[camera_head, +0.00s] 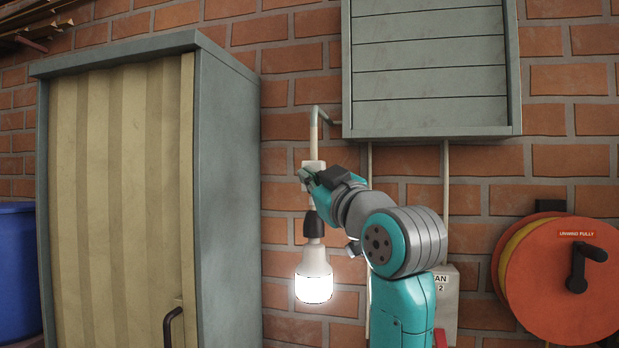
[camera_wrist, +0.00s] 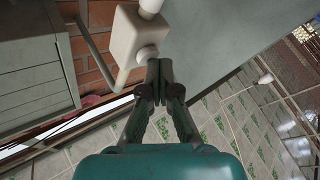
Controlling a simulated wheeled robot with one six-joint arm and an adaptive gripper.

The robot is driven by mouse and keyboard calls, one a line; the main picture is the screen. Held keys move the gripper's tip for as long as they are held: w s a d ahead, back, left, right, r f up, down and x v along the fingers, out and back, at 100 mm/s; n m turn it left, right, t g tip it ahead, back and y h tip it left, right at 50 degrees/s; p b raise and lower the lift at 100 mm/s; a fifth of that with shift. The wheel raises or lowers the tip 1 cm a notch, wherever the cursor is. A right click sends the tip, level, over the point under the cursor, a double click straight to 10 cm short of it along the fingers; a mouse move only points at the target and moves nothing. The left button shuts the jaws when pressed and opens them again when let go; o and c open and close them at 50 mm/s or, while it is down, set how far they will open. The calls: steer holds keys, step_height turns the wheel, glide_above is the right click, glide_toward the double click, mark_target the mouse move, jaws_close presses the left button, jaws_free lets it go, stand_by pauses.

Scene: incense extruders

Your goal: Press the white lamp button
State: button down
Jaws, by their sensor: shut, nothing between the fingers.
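The white lamp (camera_head: 313,284) hangs from a pipe on the brick wall in the head view, and its bulb is lit. A white switch box (camera_head: 311,165) sits on the pipe above it and shows large in the wrist view (camera_wrist: 124,42). A round white button (camera_wrist: 147,53) sticks out from the box's side. My gripper (camera_wrist: 160,67) is shut and empty, with its fingertips right at the button. I cannot tell whether they touch it. In the head view my gripper (camera_head: 310,177) partly covers the box and hides the button.
A tall grey cabinet (camera_head: 222,200) with a curtain stands left of the lamp. A grey slatted wall box (camera_head: 430,70) is above my arm. An orange hose reel (camera_head: 560,285) is at the right, and a blue bin (camera_head: 18,265) at the far left.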

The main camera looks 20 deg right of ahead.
steer(key=shift+s+a, duration=0.15)
steer(key=shift+s, duration=0.15)
steer(key=s+a, duration=0.3)
steer(key=s, duration=0.2)
stand_by(0.6)
steer(key=shift+s, duration=0.1)
